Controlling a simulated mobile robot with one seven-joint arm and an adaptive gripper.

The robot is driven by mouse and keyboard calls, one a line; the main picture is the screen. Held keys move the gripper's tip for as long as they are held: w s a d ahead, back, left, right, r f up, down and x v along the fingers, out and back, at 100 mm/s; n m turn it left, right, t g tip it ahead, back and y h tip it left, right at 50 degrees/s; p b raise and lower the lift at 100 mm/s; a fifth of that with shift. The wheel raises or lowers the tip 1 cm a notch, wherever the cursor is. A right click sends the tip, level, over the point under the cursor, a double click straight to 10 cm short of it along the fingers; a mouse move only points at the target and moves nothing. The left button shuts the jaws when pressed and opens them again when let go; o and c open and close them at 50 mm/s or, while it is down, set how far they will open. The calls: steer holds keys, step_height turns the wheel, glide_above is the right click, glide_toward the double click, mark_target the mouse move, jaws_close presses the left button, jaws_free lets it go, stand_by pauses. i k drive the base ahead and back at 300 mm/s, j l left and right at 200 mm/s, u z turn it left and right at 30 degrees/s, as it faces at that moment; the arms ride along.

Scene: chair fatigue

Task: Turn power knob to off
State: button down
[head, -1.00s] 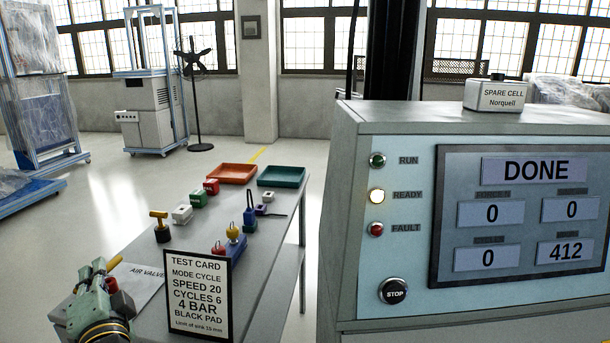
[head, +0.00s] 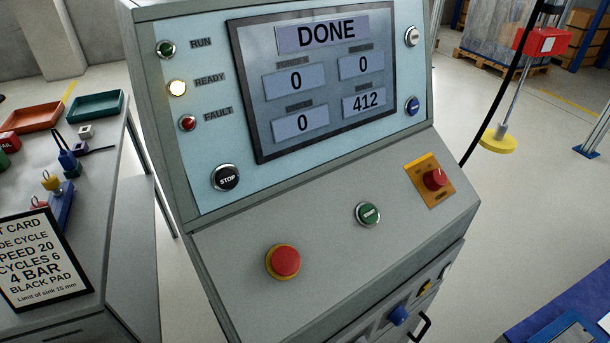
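The power knob is most likely the red rotary knob (head: 435,179) on a yellow-orange plate (head: 429,180), at the right of the console's sloped panel in the head view. The plate's lettering is too small to read, so I cannot tell its setting. The grey control console (head: 330,245) has a screen (head: 318,75) reading DONE, 0, 0, 0 and 412. The READY lamp (head: 177,88) is lit. My gripper is not in view now.
A blue knob (head: 399,315) is lower down. A table with a test card (head: 40,260) stands left. Open floor (head: 520,200) lies right.

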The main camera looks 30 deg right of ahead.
mark_target(433, 180)
steer(key=k+z, duration=0.15)
steer(key=z, duration=0.25)
steer(key=k+l+z, duration=0.15)
steer(key=z, duration=0.2)
steer(key=k+l+z, duration=0.15)
steer(key=z, duration=0.25)
steer(key=k+j+z, duration=0.15)
steer(key=j, duration=0.25)
